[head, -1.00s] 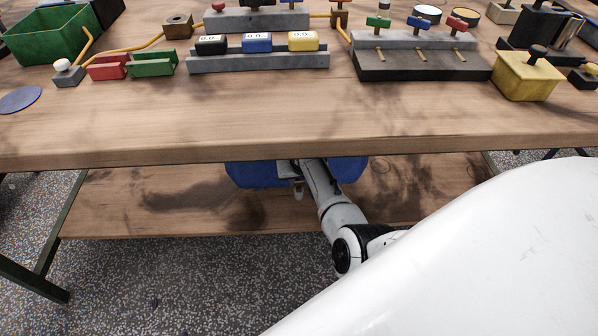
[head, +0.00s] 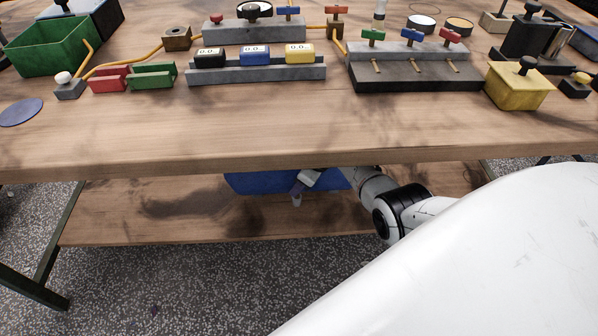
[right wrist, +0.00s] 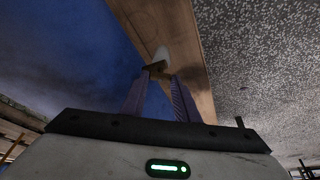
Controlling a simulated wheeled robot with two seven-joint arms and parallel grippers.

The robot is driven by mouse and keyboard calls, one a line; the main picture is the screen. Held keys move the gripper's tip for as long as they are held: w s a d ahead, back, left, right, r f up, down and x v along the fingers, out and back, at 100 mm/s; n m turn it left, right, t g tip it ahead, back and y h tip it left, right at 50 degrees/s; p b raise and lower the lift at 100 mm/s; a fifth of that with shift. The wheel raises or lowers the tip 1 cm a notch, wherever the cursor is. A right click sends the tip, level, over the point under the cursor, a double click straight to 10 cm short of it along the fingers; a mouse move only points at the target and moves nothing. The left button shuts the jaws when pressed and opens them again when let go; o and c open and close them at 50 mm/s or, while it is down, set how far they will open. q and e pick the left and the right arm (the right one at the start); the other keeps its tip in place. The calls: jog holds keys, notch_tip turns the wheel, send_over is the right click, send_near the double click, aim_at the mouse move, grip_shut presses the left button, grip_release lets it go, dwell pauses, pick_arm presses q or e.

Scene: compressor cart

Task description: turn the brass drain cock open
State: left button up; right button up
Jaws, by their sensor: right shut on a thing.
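The blue compressor tank (head: 250,184) sits under the tabletop, and its side also fills the left of the right wrist view (right wrist: 60,50). My right gripper (head: 298,188) reaches in from the right and is tilted at the tank's underside. In the right wrist view its two fingers (right wrist: 158,76) close on the small, dark brass drain cock (right wrist: 156,66). A pale spout (head: 297,200) hangs just below the fingers in the head view. How far the cock is turned is hard to tell. My left gripper is not in view.
The wooden tabletop (head: 250,140) overhangs the tank. A lower wooden shelf (head: 150,215) lies beneath it. On top stand a green bin (head: 50,45), a yellow box (head: 518,88) and a grey rack with coloured valve handles (head: 415,75).

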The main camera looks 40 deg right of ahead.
pick_arm(q)
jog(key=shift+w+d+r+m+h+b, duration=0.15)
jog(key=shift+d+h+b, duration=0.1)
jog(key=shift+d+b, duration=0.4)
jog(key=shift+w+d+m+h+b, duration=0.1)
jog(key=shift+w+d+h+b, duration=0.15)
jog(key=shift+b, duration=0.6)
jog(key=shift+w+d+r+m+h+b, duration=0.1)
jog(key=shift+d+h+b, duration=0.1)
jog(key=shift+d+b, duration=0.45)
pick_arm(e)
jog(key=shift+d+n+g+y, duration=0.1)
jog(key=shift+n+g+y, duration=0.25)
jog(key=shift+n, duration=0.9)
jog(key=shift+d+n+g+y, duration=0.1)
jog(key=shift+n+g+y, duration=0.2)
jog(key=shift+n, duration=0.95)
jog(key=o, duration=1)
jog(key=shift+o, duration=0.2)
jog(key=shift+w, duration=0.1)
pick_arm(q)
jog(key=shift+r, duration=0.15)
pick_arm(e)
jog(key=shift+r, duration=0.1)
